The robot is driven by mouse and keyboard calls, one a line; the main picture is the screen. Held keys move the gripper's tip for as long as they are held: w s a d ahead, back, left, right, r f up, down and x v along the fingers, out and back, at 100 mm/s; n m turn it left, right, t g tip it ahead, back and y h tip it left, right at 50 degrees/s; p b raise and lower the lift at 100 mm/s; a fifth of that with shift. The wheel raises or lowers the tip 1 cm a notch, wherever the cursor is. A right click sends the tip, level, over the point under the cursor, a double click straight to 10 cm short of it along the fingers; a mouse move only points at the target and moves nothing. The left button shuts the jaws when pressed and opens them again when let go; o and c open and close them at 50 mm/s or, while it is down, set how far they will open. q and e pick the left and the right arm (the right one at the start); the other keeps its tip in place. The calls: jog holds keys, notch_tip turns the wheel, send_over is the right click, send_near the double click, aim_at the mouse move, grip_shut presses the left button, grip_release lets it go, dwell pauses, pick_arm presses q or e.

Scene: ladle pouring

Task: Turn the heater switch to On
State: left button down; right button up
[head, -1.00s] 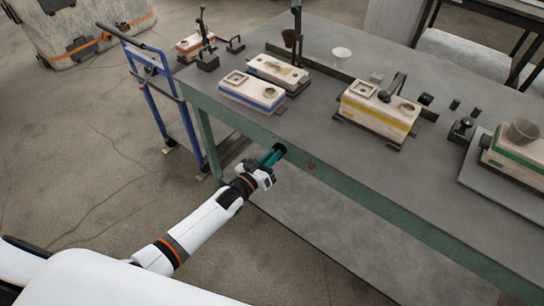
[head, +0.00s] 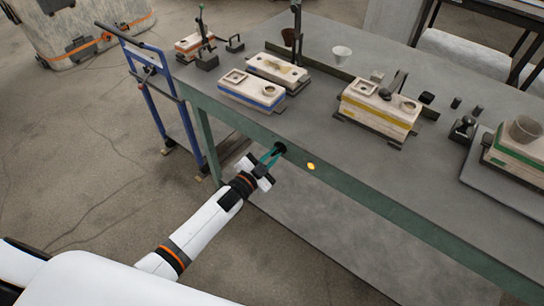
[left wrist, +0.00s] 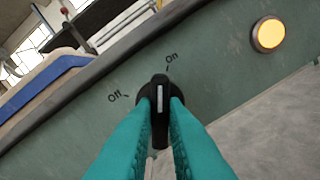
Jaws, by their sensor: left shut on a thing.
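The heater switch (head: 281,147) is a black round knob on the table's green front edge. In the left wrist view the knob (left wrist: 160,112) has a white line on its bar, which points up towards the "On" mark (left wrist: 171,56). The "Off" mark (left wrist: 118,96) is to its left. My left gripper (head: 273,156) is shut on the knob, one teal finger on each side of its bar. A round lamp (head: 311,166) to the right of the knob glows yellow. It also shows lit in the left wrist view (left wrist: 269,34). My right gripper is out of view.
On the grey table (head: 330,120) stand a blue-striped block (head: 252,90), a yellow-striped block (head: 378,110) and a green-striped block (head: 518,155) with a cup (head: 525,129). A blue cart (head: 150,80) stands at the table's left end.

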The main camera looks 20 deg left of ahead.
pick_arm(q)
jog(key=shift+m, duration=1.1)
jog(key=c, duration=1.5)
grip_release()
jog(key=shift+o, duration=0.2)
jog(key=b+v, duration=0.1)
jog(key=v, duration=1.1)
